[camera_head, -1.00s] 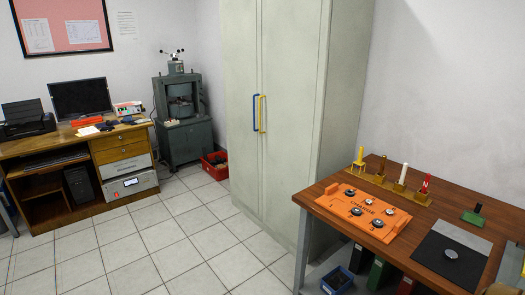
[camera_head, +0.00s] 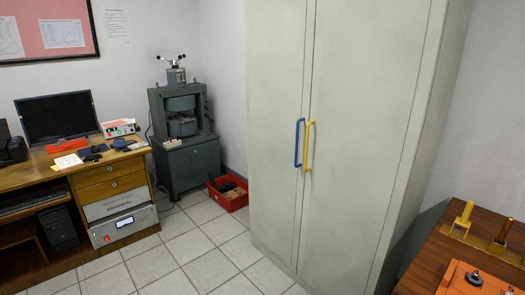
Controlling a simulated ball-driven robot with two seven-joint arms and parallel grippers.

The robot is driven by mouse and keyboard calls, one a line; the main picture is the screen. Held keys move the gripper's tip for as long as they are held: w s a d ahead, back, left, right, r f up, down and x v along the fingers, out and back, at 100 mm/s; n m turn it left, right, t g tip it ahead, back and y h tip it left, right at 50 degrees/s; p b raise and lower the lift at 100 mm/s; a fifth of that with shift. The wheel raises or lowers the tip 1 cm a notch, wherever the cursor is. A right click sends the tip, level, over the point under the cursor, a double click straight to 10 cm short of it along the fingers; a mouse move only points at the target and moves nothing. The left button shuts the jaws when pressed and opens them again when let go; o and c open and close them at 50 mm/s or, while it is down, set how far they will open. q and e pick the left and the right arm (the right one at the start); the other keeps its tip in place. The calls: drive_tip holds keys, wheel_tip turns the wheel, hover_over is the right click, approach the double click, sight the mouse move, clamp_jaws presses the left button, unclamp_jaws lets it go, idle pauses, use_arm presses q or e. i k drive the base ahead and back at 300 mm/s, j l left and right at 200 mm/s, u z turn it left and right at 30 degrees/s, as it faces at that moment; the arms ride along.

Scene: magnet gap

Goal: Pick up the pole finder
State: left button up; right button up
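I cannot pick out a pole finder for certain. On the brown table (camera_head: 428,262) at the lower right, a yellow post (camera_head: 464,216) stands in a brass-coloured holder, and part of an orange board (camera_head: 457,281) with a black knob shows. Neither of my grippers is in view.
A tall pale cabinet (camera_head: 345,130) with blue and yellow handles stands shut between desk and table. A grey-green machine (camera_head: 185,140) stands in the corner, with a red crate (camera_head: 231,204) on the floor beside it. The tiled floor (camera_head: 205,250) before the desk is clear.

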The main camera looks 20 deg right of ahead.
sight(464, 221)
drive_tip(key=i+z, duration=0.4)
drive_tip(key=i+j+z, duration=0.2)
drive_tip(key=z, duration=0.25)
drive_tip(key=i+j+z, duration=0.2)
drive_tip(key=z, duration=0.2)
drive_tip(key=i+j+z, duration=0.25)
drive_tip(key=z, duration=0.15)
drive_tip(key=i+j+z, duration=0.15)
drive_tip(key=j+z, duration=0.3)
